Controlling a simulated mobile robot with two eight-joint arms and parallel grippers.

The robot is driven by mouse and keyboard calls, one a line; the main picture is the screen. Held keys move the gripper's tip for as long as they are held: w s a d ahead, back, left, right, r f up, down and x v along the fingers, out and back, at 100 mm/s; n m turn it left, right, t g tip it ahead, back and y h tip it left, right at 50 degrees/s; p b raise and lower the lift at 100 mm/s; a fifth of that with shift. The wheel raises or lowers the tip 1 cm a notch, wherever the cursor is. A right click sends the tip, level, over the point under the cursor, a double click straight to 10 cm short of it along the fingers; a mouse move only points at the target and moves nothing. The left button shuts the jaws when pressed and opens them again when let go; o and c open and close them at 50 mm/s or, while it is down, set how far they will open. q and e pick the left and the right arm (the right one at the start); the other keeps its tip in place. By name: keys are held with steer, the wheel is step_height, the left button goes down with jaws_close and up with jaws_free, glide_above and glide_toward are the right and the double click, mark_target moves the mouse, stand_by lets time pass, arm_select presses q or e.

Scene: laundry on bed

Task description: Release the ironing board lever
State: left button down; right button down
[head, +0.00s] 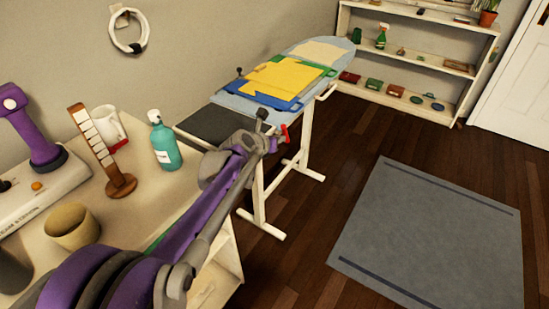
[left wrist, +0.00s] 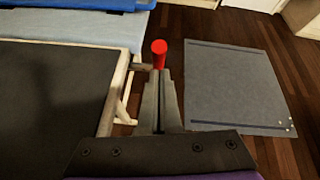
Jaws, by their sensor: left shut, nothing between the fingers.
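The ironing board (head: 225,101) stands on white legs near the wall, with a dark pad at its near end and folded cloths on top. Its red lever (head: 284,133) sticks out at the board's right side, near my left gripper (head: 268,136). In the left wrist view the red lever (left wrist: 159,48) shows just beyond the tips of my left gripper (left wrist: 159,76). The fingers are together with nothing between them. Whether the fingertips touch the lever I cannot tell. My right gripper is not in view.
A grey rug (head: 430,235) lies on the open floor at right. A shelf (head: 408,58) stands at the back.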

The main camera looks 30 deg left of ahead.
arm_select(q)
steer(key=shift+w+r, duration=0.45)
steer(key=shift+r, duration=0.25)
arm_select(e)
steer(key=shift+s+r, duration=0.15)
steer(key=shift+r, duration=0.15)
arm_select(q)
steer(key=shift+w+r, duration=0.15)
